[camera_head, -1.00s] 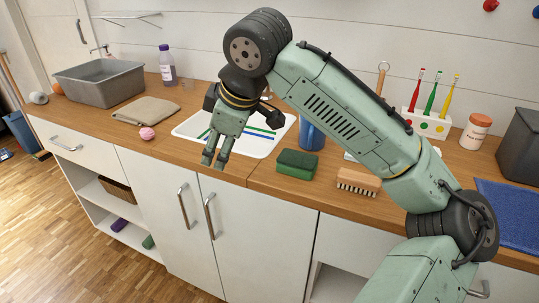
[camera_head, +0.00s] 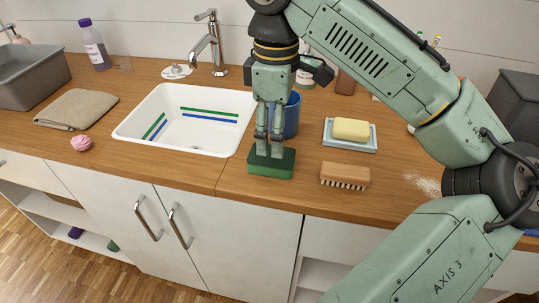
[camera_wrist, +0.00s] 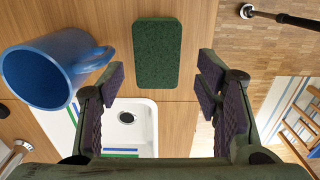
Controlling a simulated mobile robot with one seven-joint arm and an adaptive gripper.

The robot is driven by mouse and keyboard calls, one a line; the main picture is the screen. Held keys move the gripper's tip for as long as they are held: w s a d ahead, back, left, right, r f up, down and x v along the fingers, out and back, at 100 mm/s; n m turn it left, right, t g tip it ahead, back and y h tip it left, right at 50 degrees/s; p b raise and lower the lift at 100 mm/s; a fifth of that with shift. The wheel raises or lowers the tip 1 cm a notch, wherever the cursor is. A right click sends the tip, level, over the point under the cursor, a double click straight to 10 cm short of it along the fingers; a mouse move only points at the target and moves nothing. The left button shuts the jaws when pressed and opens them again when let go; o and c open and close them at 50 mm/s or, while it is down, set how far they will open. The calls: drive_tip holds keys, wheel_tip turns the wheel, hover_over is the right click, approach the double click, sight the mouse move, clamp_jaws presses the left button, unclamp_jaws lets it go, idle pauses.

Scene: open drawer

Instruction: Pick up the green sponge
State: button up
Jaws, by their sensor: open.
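The green sponge (camera_head: 271,163) lies on the wooden counter near its front edge, just right of the sink. It also shows in the wrist view (camera_wrist: 157,53) as a dark green block, lined up between and beyond my open fingers. My gripper (camera_head: 268,150) points down over the sponge in the head view, its fingertips at or just above the sponge's top. In the wrist view my gripper (camera_wrist: 165,90) is open and nothing is between its pads. Whether the fingers touch the sponge cannot be told.
A blue mug (camera_wrist: 48,70) stands close beside the sponge, behind it in the head view (camera_head: 292,115). A brush (camera_head: 345,175) and a yellow sponge (camera_head: 351,128) on a dish (camera_head: 335,143) are to the right. The white sink (camera_head: 150,110) lies left.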

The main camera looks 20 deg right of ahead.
sight(272, 161)
drive_tip(key=shift+w+a+f, duration=0.1)
drive_tip(key=shift+w+f, duration=0.1)
drive_tip(key=shift+f, duration=1.65)
drive_tip(key=shift+w+a+f, duration=0.1)
drive_tip(key=shift+w+f, duration=0.05)
drive_tip(key=shift+f, duration=1.65)
drive_tip(key=shift+c, duration=0.3)
drive_tip(key=c, duration=0.4)
